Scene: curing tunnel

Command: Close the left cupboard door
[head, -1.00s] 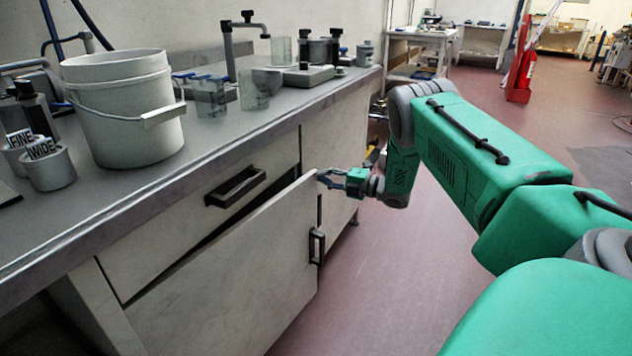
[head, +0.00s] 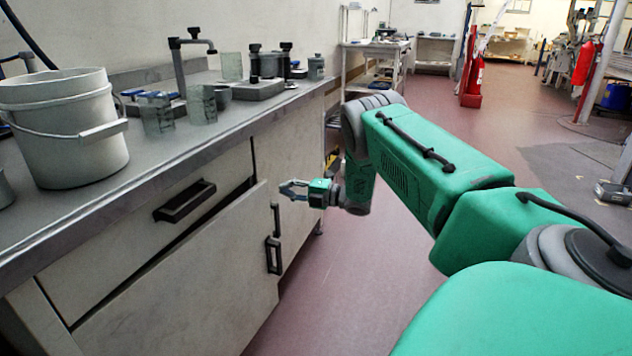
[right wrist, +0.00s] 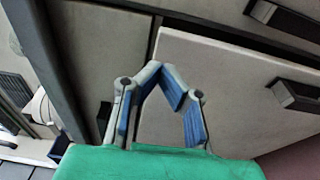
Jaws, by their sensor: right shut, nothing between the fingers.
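The left cupboard door (head: 190,290) is a pale grey panel below a drawer in the bench front. It stands ajar, with a dark gap along its top edge. Its black handle (head: 272,255) is near its free right edge. My right gripper (head: 283,188) is shut and empty, just right of the door's upper free corner and apart from it in the picture. In the right wrist view my gripper (right wrist: 162,72) has its fingertips together, with the door (right wrist: 220,95) and its handle (right wrist: 296,96) behind and to the right. My left gripper is out of view.
The drawer (head: 150,220) above the door has a protruding black handle (head: 185,201). A right door (head: 300,190) adjoins. A white bucket (head: 65,130) and beakers (head: 157,114) stand on the worktop (head: 150,155). The red floor (head: 320,290) right of the bench is clear.

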